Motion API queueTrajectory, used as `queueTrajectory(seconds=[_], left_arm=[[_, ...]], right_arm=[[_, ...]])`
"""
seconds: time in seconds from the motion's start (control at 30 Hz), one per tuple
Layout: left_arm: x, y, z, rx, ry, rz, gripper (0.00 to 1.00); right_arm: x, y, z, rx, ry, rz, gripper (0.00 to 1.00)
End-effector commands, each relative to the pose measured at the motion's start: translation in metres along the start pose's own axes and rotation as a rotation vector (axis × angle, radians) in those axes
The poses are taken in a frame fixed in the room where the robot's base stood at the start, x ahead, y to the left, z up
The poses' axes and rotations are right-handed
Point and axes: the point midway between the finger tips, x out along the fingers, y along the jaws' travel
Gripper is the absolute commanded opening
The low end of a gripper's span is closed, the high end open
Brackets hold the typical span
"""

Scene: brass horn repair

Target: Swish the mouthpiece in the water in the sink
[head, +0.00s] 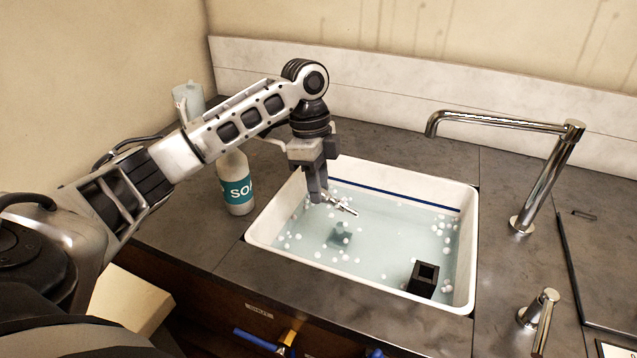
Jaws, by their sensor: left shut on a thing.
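The white sink (262,228) is set in the dark counter and holds bluish water (385,232) with many small white bubbles on it. My left gripper (320,196) points down over the sink's left part and is shut on the silvery mouthpiece (340,204). The mouthpiece sticks out to the right, low over the water. I cannot tell whether its tip touches the surface. A dark blurred shape (342,236) shows in the water below it, perhaps a reflection or shadow. My right gripper is not in view.
A black hollow block (423,278) stands in the sink's front right. A chrome faucet (545,180) arches in from the right, with a lever (541,315) nearer. A soap bottle (235,187) stands left of the sink. A pale jug (188,100) is behind my arm.

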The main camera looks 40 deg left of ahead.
Motion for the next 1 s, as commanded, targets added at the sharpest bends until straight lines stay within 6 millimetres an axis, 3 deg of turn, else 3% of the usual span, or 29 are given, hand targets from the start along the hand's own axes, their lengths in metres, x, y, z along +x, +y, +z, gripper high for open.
queueTrajectory(seconds=[0.1, 1.0], left_arm=[[0.004, 0.0, 0.001, 0.0, 0.0, 0.001, 0.0], [0.094, -0.009, 0.015, 0.0, 0.0, 0.001, 0.0]], right_arm=[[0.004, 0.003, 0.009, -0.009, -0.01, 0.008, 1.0], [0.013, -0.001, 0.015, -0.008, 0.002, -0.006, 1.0]])
